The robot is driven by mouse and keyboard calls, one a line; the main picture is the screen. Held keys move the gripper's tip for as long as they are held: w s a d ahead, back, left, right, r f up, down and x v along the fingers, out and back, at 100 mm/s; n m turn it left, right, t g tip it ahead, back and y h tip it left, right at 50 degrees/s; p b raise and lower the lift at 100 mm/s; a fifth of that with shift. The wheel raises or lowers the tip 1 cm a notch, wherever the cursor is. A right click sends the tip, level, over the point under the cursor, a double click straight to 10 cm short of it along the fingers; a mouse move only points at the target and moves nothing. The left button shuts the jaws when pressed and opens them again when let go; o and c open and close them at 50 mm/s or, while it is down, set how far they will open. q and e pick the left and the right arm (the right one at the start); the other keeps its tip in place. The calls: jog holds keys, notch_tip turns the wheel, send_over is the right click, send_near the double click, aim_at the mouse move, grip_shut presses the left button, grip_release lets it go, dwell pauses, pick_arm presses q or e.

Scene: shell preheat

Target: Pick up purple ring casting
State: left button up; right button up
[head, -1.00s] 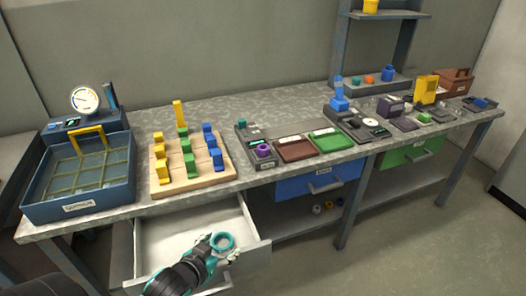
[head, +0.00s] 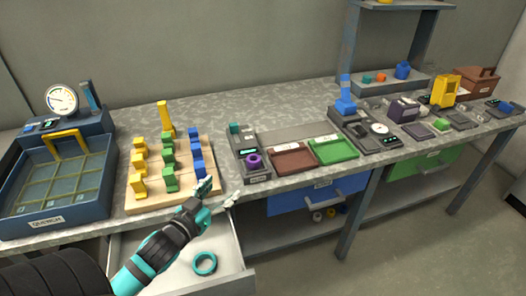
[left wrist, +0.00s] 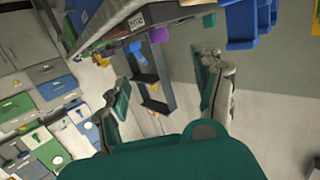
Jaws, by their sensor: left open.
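The purple ring casting (head: 253,161) sits on a small dark grey device (head: 257,177) on the bench, right of the wooden peg board. My left gripper (head: 221,192) is open and empty, in front of the bench edge. It is left of and nearer to me than the purple ring, and apart from it. In the left wrist view the open fingers (left wrist: 165,88) show with nothing between them. Small purple things show there beyond the fingers, but I cannot tell whether one is the ring. My right gripper is not in view.
A teal ring (head: 205,263) lies in the open drawer (head: 232,262) below my left arm. The peg board (head: 190,196) with coloured blocks stands left of the device. A brown tray (head: 291,160) and a green tray (head: 333,151) lie to its right. A blue quench basin (head: 60,222) stands far left.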

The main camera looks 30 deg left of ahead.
pick_arm(q)
jog(key=w, duration=0.3)
send_near(256, 156)
jog(key=w, duration=0.3)
jog(key=shift+a+f+p, duration=0.1)
jog(key=shift+p, duration=0.3)
jog(key=w, duration=0.2)
jog(key=w+f, duration=0.1)
jog(key=w, duration=0.1)
jog(key=shift+w+a, duration=0.1)
jog(key=shift+a, duration=0.15)
jog(key=shift+w+f, duration=0.1)
jog(key=shift+w, duration=0.1)
jog(key=c, duration=1.4)
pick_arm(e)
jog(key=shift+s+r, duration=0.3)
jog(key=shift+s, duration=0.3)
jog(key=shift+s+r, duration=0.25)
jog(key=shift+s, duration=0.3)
